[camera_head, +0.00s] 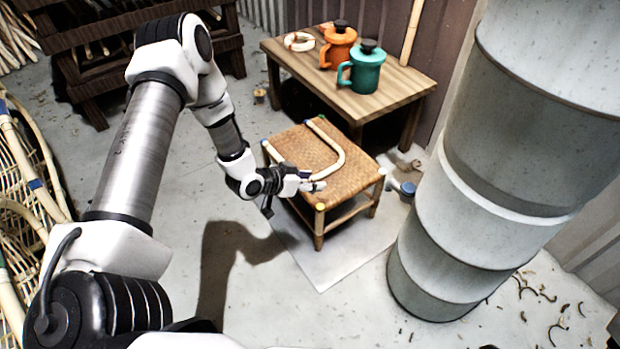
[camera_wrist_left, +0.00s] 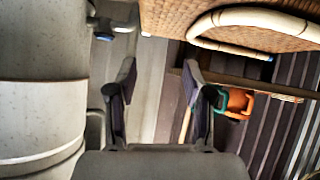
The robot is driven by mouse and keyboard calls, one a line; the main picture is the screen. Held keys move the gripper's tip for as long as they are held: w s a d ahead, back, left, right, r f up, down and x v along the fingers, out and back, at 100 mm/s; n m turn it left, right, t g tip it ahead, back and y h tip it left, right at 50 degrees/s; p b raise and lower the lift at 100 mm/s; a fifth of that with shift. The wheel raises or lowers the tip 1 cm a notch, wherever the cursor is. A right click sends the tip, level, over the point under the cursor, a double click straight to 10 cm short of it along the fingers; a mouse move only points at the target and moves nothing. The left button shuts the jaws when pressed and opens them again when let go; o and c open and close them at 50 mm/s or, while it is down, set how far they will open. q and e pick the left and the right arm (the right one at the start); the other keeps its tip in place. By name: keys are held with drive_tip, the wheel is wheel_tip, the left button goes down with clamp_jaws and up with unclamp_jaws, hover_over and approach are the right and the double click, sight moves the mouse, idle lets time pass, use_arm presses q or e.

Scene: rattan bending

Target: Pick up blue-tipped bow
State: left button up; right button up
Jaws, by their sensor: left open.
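The bow (camera_head: 342,155) is a pale curved rattan piece lying on the woven seat of a low stool (camera_head: 300,146). In the left wrist view the bow (camera_wrist_left: 225,17) shows as a U-shape at the top right, with a blue tip at one end. My left gripper (camera_head: 314,181) is open at the seat's near side, close to the bow's near end. In the left wrist view the gripper's fingers (camera_wrist_left: 160,82) are spread with nothing between them, and the bow lies outside them. My right gripper is not in view.
A large grey drum (camera_head: 470,215) stands at right. Rattan frames (camera_head: 30,190) lie at left. The floor in front is mostly clear.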

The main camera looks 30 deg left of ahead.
use_arm(q)
drive_tip(key=m+t+b, duration=0.1)
drive_tip(key=t+b, duration=0.1)
drive_tip(key=b, duration=0.5)
approach(322, 172)
drive_tip(key=shift+w+d+f+h, duration=0.1)
drive_tip(key=shift+w+f+h, duration=0.05)
drive_tip(key=shift+w+f, duration=0.3)
drive_tip(key=shift+w+d+f+h, duration=0.15)
drive_tip(key=shift+w+f, duration=0.15)
drive_tip(key=shift+w, duration=0.2)
drive_tip(key=b+x, duration=0.5)
drive_tip(key=x, duration=0.1)
drive_tip(key=shift+w+d+f, duration=0.15)
drive_tip(key=shift+w+f, duration=0.1)
drive_tip(key=shift+w, duration=0.05)
drive_tip(key=shift+w+d+b, duration=0.1)
drive_tip(key=shift+w+b, duration=0.2)
drive_tip(key=shift+b, duration=0.05)
drive_tip(key=shift+r, duration=0.2)
clamp_jaws()
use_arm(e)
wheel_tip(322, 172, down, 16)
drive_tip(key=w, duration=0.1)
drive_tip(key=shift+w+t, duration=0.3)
